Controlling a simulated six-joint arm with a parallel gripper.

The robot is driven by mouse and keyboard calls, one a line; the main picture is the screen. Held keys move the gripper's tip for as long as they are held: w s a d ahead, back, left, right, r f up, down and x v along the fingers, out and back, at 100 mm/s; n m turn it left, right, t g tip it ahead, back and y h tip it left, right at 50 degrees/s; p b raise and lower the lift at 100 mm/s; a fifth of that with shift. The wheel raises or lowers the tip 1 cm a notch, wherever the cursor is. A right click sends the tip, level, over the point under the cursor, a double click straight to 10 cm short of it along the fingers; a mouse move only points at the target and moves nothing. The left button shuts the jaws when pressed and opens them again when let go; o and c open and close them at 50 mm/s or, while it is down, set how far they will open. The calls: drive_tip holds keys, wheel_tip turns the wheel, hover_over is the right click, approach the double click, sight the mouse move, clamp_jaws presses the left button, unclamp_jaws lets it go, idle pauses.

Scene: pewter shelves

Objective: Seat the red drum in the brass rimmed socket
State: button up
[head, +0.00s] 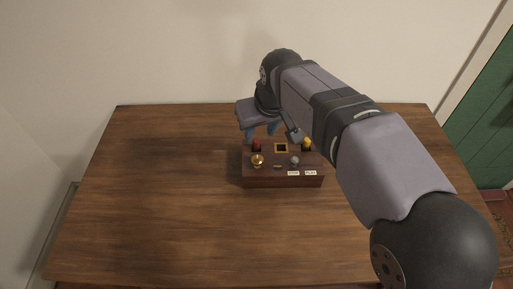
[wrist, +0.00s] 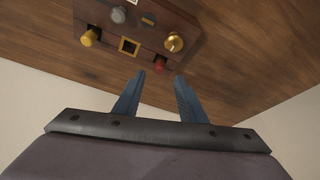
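The red drum (head: 257,146) stands at the back left of a dark wooden box; in the wrist view (wrist: 160,63) it lies just beyond the gap between my fingertips. The brass rimmed socket (head: 281,148) is a square frame with a dark opening, to the right of the drum; it also shows in the wrist view (wrist: 121,46) and looks empty. My gripper (head: 261,135) is open, its blue fingers (wrist: 159,75) apart with nothing between them. In the head view it hangs above and behind the drum.
The box (head: 250,180) also carries a yellow drum (head: 307,146), a brass knob (head: 257,161), a grey knob (head: 294,161) and two white labels (head: 293,173) on its front. The wooden table (head: 150,200) around it is clear. A wall stands behind.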

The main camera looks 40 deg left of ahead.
sight(257, 141)
drive_tip(key=shift+x, duration=3.55)
clamp_jaws()
